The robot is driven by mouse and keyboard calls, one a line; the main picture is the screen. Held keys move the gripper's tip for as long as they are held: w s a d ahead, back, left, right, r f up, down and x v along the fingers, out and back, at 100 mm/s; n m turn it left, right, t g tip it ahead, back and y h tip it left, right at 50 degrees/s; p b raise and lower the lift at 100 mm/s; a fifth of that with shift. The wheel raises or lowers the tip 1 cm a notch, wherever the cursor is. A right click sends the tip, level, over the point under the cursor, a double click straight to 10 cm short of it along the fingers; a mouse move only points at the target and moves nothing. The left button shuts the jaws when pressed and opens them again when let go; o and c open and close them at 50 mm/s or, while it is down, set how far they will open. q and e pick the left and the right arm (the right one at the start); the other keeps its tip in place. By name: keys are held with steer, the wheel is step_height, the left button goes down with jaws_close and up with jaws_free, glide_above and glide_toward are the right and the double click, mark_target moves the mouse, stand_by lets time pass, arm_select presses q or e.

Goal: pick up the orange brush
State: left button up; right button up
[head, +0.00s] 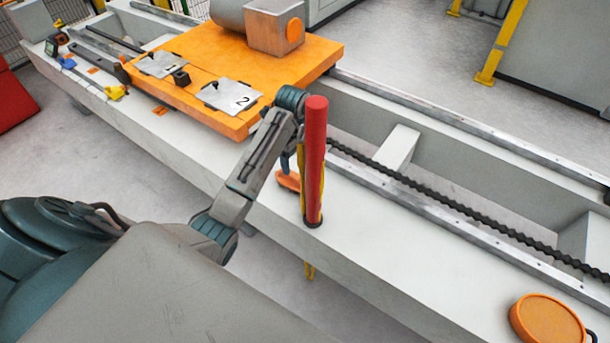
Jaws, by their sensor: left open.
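A small orange object, which looks like the orange brush (288,181), lies on the pale bed of the gantry, left of a red post. Its right part is hidden behind the post. My left arm reaches over the bed, with its wrist beside the post's upper part. My left gripper (292,157) points down just above the orange object and is largely hidden by the post. It is open, and I cannot tell whether it touches the object. My right gripper is not in view.
The red post (316,150) with yellow strips stands close to my left gripper. An orange carriage (320,55) with plates marked 1 and 2 is behind. Hand tools (115,92) lie at the far left. An orange disc (546,321) sits at lower right.

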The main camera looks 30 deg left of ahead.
mark_target(295, 175)
arm_select(q)
steer(key=shift+f, duration=0.35)
steer(key=f, duration=0.3)
steer(key=shift+s+a+f, duration=0.1)
steer(key=shift+s+f, duration=0.1)
steer(key=shift+w+f, duration=0.1)
steer(key=shift+f, duration=0.55)
step_height(295, 175, down, 5)
steer(key=shift+r+b, duration=0.2)
steer(key=shift+b, duration=0.35)
steer(key=shift+f, duration=0.15)
steer(key=c, duration=1.1)
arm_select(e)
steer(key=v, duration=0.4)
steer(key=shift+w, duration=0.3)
